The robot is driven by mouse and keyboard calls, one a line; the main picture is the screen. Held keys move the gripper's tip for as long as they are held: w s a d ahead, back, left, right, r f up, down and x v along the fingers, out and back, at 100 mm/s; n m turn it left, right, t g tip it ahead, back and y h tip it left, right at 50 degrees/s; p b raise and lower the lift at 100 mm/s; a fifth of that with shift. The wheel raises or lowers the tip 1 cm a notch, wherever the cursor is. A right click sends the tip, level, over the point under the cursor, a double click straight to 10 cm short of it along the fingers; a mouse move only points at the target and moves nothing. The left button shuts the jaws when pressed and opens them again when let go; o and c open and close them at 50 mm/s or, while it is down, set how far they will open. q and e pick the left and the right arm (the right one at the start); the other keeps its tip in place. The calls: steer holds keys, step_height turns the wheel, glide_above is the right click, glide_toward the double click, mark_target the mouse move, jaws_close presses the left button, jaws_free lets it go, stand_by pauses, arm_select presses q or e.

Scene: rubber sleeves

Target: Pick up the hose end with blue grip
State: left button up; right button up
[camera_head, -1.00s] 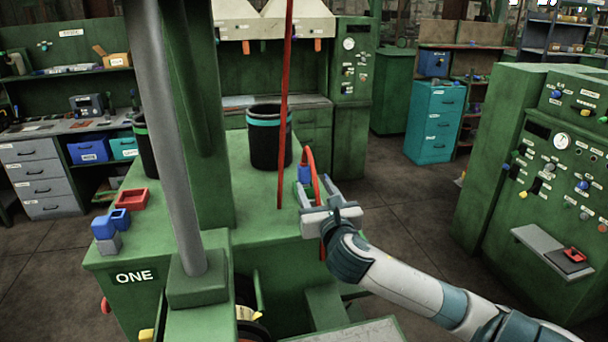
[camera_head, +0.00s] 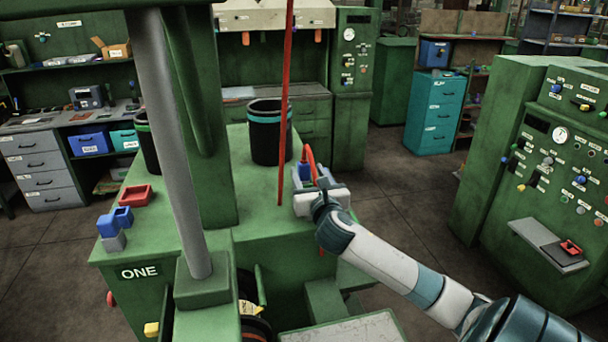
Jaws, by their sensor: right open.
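A red hose end (camera_head: 309,161) with a blue grip (camera_head: 304,173) stands near the right edge of the green machine top (camera_head: 256,202). My right gripper (camera_head: 314,183) reaches in from the lower right and is open around or just beside the blue grip. Its pale body hides the lower part of the grip, so I cannot tell if the fingers touch it. A bit of red hose shows below the gripper at the table's edge. My left gripper is not in view.
A thin red vertical rod or hose (camera_head: 286,110) rises just left of the gripper. A black bin with a teal band (camera_head: 270,138) stands behind. A grey post (camera_head: 178,145) and green column are at left, with a red tray (camera_head: 135,195) and blue blocks (camera_head: 108,225).

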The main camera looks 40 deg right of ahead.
mark_target(306, 167)
steer(key=shift+w+d+r+p, duration=0.2)
steer(key=shift+w+d+p, duration=0.05)
steer(key=shift+w+p, duration=0.15)
steer(key=p+x, duration=0.1)
steer(key=x, duration=0.1)
steer(key=shift+w+d, duration=0.15)
steer(key=shift+w, duration=0.25)
steer(key=shift+w+d+f+p, duration=0.15)
steer(key=shift+w+d+p, duration=0.05)
steer(key=shift+w+p, duration=0.2)
steer(key=c, duration=1.2)
